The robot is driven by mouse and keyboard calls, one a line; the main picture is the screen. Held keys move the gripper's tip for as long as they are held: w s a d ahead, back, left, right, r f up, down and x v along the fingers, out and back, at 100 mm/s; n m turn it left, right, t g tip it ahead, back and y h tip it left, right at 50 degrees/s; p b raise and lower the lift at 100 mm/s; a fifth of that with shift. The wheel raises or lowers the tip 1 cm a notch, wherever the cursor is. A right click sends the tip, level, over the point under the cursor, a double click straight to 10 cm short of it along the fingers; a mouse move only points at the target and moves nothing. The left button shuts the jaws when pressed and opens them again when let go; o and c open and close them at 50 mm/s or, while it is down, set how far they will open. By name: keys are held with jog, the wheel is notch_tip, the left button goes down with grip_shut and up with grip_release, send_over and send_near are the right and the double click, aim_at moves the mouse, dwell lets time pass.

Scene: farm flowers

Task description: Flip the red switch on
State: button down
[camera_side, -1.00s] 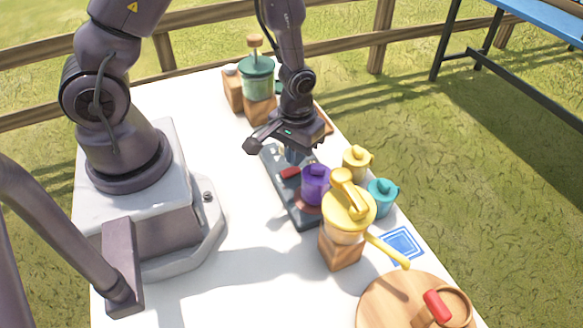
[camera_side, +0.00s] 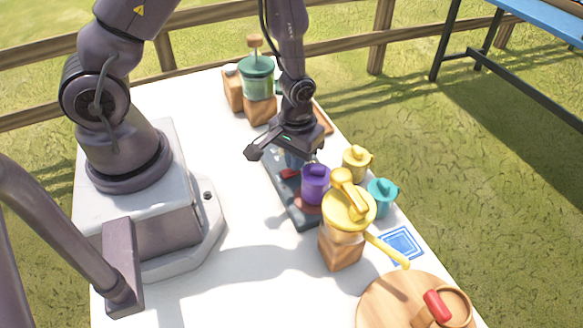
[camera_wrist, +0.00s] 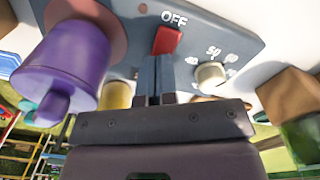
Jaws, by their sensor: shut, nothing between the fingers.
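The red switch (camera_wrist: 167,40) sits on the dark grey-blue control panel (camera_wrist: 222,30), beside the word OFF. In the side view the switch (camera_side: 290,174) shows as a small red spot on the panel (camera_side: 302,216), partly covered by my gripper. My gripper (camera_wrist: 155,72) is shut and empty, with its fingertips at the edge of the red switch in the wrist view. I cannot tell whether they touch it. In the side view the fingertips (camera_side: 297,163) point down over the panel, just beside the switch.
A purple lidded pot (camera_side: 315,184) stands on the panel close by my gripper. A white knob (camera_wrist: 210,75) is on the panel's other side. A yellow-topped dispenser (camera_side: 347,210), yellow pot (camera_side: 357,162) and teal pot (camera_side: 382,196) stand nearby. The white table's front left (camera_side: 240,265) is clear.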

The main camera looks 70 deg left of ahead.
jog(key=shift+f, duration=0.3)
jog(key=shift+r, duration=3.5)
jog(key=shift+s+m, duration=0.3)
jog(key=shift+s, duration=0.1)
jog(key=s+m+g, duration=0.1)
notch_tip(320, 180, up, 13)
jog(key=m+t, duration=0.2)
jog(key=m, duration=0.1)
send_over(287, 173)
jog(key=s, duration=0.2)
jog(key=s+r+m+t, duration=0.1)
jog(key=s+r+t, duration=0.3)
jog(key=r, duration=0.7)
jog(key=shift+s+d+r+t, duration=0.25)
jog(key=shift+s+d+t, duration=0.05)
jog(key=shift+s, duration=0.05)
